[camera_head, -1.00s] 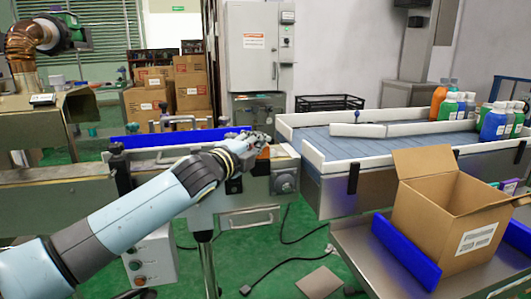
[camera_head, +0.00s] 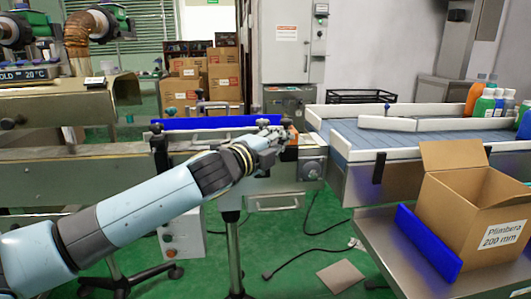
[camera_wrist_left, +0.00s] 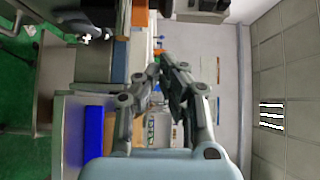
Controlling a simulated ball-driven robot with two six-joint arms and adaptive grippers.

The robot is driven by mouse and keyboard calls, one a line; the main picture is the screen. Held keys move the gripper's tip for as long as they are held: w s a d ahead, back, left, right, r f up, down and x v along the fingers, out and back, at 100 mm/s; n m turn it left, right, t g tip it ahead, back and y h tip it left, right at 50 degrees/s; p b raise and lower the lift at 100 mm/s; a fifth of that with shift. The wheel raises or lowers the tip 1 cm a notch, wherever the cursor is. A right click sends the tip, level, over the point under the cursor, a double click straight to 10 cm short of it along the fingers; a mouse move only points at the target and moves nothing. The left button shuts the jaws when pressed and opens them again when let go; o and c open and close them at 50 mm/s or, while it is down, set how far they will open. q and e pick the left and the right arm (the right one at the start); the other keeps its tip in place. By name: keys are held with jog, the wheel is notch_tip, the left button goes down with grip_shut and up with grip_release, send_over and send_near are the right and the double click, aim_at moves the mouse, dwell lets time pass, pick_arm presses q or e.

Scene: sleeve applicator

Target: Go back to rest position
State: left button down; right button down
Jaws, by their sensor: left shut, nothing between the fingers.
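My left arm reaches in from the left in the head view. Its gripper (camera_head: 278,134) is over the end of the metal conveyor (camera_head: 95,150), near a small orange part (camera_head: 293,137). In the left wrist view the left gripper (camera_wrist_left: 164,62) has its fingers close together, with nothing seen held between them. Whether it touches the machine below cannot be told. My right gripper is not in view.
An open cardboard box (camera_head: 455,219) stands on a metal table (camera_head: 385,237) at the right, beside a blue rail (camera_head: 428,241). Several bottles (camera_head: 490,101) stand on the far belt (camera_head: 370,137). Stacked cartons (camera_head: 223,72) are behind.

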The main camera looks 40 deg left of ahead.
pick_arm(q)
jog(key=s+b, duration=0.1)
jog(key=s, duration=0.5)
jog(key=s+a+f+n+g+y, duration=0.1)
jog(key=s+f+n+g, duration=0.3)
jog(key=f, duration=0.9)
jog(key=s+f+n+g, duration=0.2)
jog(key=s+f, duration=0.5)
jog(key=f, duration=0.6)
jog(key=s+a+f+n+g+y, duration=0.1)
jog(key=s+f+n+g, duration=0.3)
jog(key=f, duration=0.9)
jog(key=s+d+f+n+g, duration=0.2)
jog(key=s+f, duration=0.4)
jog(key=s, duration=0.5)
jog(key=s+d+f+n+g+h, duration=0.1)
jog(key=s+d+f, duration=0.4)
jog(key=s, duration=0.7)
jog(key=s+d+f+n+g+h, duration=0.1)
jog(key=s+d+f+n+g, duration=0.2)
jog(key=s+f, duration=0.5)
jog(key=s+d+g, duration=0.1)
jog(key=s, duration=0.3)
jog(key=shift+n, duration=0.4)
